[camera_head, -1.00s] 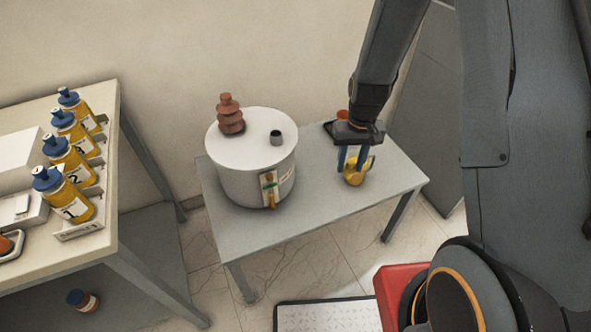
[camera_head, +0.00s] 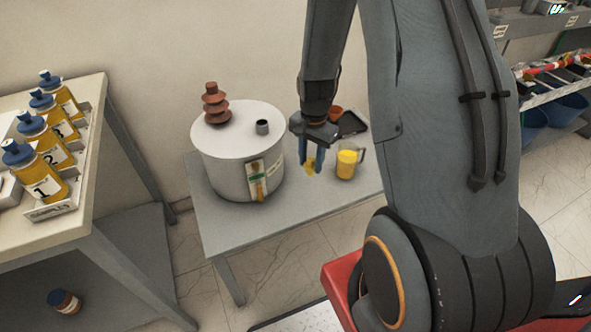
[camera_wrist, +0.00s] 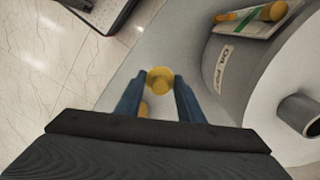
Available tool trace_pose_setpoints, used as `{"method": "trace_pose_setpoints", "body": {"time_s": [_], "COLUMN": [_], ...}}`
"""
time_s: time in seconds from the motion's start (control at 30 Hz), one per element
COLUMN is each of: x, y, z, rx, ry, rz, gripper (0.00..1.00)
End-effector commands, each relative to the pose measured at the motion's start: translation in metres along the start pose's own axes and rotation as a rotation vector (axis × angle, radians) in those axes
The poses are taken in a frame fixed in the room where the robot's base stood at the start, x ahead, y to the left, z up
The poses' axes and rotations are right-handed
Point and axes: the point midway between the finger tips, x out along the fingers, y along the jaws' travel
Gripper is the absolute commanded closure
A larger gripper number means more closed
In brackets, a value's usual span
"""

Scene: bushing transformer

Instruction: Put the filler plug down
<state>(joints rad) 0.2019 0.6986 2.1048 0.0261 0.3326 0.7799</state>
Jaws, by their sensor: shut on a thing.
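My gripper (camera_head: 312,168) points down over the grey table, just right of the white drum-shaped transformer (camera_head: 238,165). Its blue fingers are shut on the yellow filler plug (camera_wrist: 160,78), which shows between the fingertips in the wrist view. In the head view the plug (camera_head: 311,169) is small and partly hidden by the fingers. I cannot tell whether it touches the table (camera_head: 265,225). On the transformer's lid stands an open, dark-rimmed filler neck (camera_head: 262,127), which also shows in the wrist view (camera_wrist: 299,110).
A yellow-filled jug (camera_head: 346,164) stands close to the right of my gripper. A dark tray (camera_head: 352,123) and an orange-red cup (camera_head: 335,113) are behind it. A brown ribbed bushing (camera_head: 216,105) stands on the lid. The table's front strip is clear.

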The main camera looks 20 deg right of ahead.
Motion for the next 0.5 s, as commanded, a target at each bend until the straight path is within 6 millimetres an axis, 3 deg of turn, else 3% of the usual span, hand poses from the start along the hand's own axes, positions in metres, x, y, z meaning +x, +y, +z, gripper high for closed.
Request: {"method": "trace_pose_setpoints", "body": {"time_s": [0.03, 0.2, 0.5], "x": [0.012, 0.026, 0.042], "y": [0.005, 0.021, 0.035], "z": [-0.011, -0.036, -0.051], "rx": [0.110, 0.449, 0.687], "ry": [0.002, 0.006, 0.008], "rz": [-0.001, -0.001, 0.001], "gripper": [0.87, 0.87, 0.87]}}
